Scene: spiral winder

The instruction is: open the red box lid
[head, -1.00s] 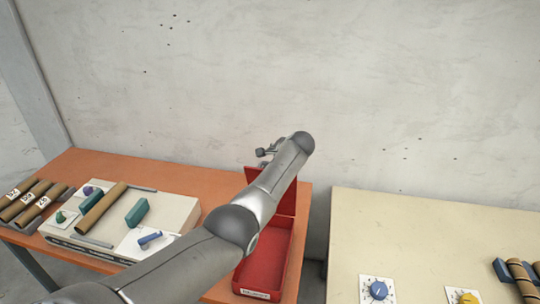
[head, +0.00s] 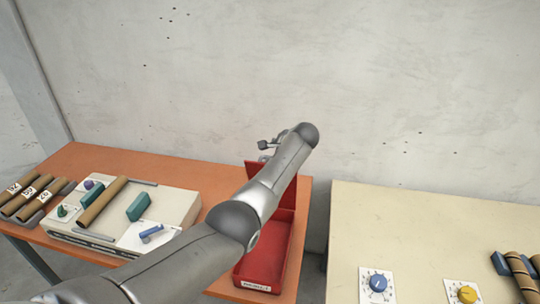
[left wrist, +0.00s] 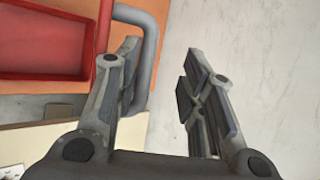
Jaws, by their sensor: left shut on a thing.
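The red box (head: 262,262) stands at the right end of the orange table. Its inside shows, and its red lid (head: 287,196) stands raised at the back edge, partly hidden by my left arm. In the left wrist view the red box (left wrist: 45,40) is at the upper left, with a grey curved bar (left wrist: 150,45), seemingly a lid handle, beside its edge. My left gripper (head: 267,150) is at the lid's top. In the left wrist view the left gripper (left wrist: 163,48) has one finger against the bar; the exact contact is partly hidden. My right gripper is not in view.
A cream winder panel (head: 178,211) with a brown tube and teal parts is on the orange table (head: 130,155), left of my arm. A cream table (head: 400,220) with blue and yellow knobs is at right, across a gap. A bare wall stands behind.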

